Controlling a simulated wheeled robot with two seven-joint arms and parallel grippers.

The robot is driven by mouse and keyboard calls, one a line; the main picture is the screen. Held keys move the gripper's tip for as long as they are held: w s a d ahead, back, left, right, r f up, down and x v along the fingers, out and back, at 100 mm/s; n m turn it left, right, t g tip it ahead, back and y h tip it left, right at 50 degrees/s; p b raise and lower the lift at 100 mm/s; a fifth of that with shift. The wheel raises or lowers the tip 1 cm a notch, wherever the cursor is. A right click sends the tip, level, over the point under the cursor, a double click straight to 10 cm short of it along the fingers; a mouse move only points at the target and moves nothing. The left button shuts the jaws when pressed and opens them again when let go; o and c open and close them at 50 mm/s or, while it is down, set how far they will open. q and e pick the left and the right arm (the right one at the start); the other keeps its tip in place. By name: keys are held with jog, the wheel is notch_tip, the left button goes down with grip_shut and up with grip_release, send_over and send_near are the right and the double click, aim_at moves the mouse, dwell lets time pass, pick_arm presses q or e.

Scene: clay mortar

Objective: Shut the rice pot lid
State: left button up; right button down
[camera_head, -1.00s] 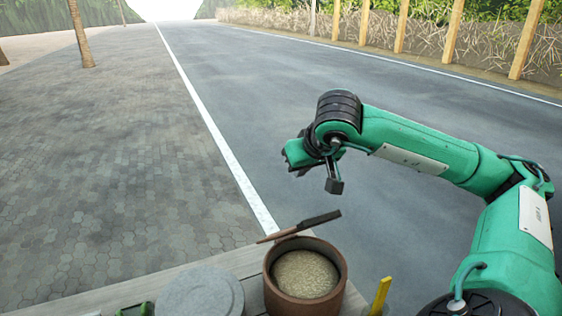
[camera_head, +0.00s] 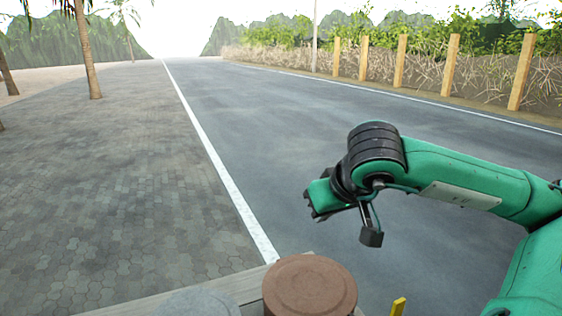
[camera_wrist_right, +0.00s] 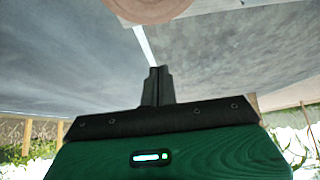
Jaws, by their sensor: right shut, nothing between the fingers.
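The rice pot, a round brown clay pot, stands on the table at the bottom centre of the head view. Its brown lid (camera_head: 310,285) lies flat over the opening, and the rice inside is hidden. The lid or pot also shows as a brown round edge at the top of the right wrist view (camera_wrist_right: 150,8). My right gripper (camera_head: 312,203) is above and beyond the pot, apart from it. In the right wrist view its fingers (camera_wrist_right: 155,72) are together with nothing between them. My left gripper is not in view.
A grey round stone piece (camera_head: 198,303) stands left of the pot on the wooden table (camera_head: 245,283). A yellow upright piece (camera_head: 399,306) is right of the pot. The air around my right gripper is clear above the road.

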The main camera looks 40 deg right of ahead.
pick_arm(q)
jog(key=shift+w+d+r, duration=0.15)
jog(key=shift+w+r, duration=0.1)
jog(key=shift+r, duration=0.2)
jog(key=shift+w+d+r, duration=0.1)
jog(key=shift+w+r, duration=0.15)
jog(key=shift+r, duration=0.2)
pick_arm(e)
jog(key=shift+s+f, duration=0.2)
jog(key=shift+s, duration=0.05)
jog(key=shift+a+r, duration=0.1)
